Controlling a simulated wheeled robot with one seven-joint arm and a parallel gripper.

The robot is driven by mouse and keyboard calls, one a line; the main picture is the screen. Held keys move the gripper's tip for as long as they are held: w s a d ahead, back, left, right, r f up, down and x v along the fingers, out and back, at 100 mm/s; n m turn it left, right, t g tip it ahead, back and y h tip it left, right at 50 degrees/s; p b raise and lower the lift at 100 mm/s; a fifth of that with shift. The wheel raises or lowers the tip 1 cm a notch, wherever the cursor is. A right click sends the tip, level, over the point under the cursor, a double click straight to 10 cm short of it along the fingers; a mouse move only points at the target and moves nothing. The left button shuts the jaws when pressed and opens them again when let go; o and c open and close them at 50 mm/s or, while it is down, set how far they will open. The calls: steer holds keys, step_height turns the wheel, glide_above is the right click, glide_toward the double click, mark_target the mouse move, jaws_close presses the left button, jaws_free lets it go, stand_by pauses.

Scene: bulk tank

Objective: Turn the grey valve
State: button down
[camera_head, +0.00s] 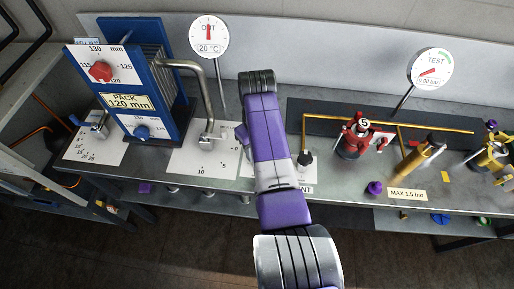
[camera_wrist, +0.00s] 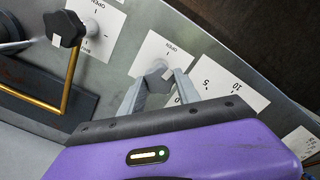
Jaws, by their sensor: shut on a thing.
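The grey valve (camera_wrist: 153,76) shows in the wrist view as a grey knob on a white plate marked OPEN (camera_wrist: 160,47). My gripper (camera_wrist: 158,80) is shut on the knob, with one finger on each side of it. A pale mark shows on the knob. In the head view my purple and white arm reaches over the bench and hides the grey valve and my fingertips.
A black knob (camera_wrist: 66,29) on its own white plate stands left of the gripper, by a brass pipe (camera_wrist: 69,80). A blue plate pack (camera_head: 160,75) stands left of my arm. Two dials (camera_head: 209,38) (camera_head: 430,68) stand behind.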

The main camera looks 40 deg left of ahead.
steer(key=shift+n, duration=0.3)
steer(key=c, duration=0.9)
jaws_free()
steer(key=shift+o, duration=0.2)
steer(key=shift+r, duration=0.1)
step_height(320, 180, up, 8)
steer(key=shift+f+b, duration=0.15)
steer(key=shift+b, duration=0.6)
